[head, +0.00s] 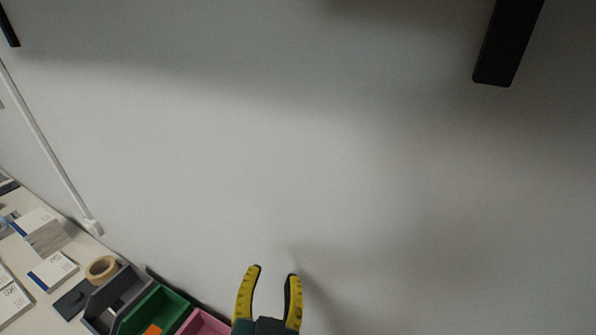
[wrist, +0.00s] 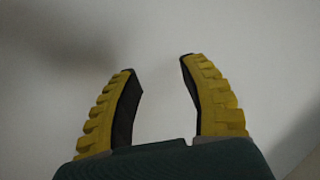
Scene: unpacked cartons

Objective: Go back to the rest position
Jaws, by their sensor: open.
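My gripper (head: 272,272) shows at the bottom middle of the head view, with two yellow fingers lined in black. The fingers point up in the picture, in front of the plain pale wall. They stand apart with nothing between them. The wrist view also shows the open, empty fingers (wrist: 161,75) with only a blank pale surface beyond. The rest of my arm is mostly out of the frame.
A table (head: 75,243) at the lower left carries small boxes (head: 52,271), a tape roll (head: 101,268), and grey (head: 97,308), green (head: 135,318) and pink (head: 192,325) bins. An orange item (head: 153,330) lies in the green bin. A dark bar (head: 507,42) hangs at the upper right.

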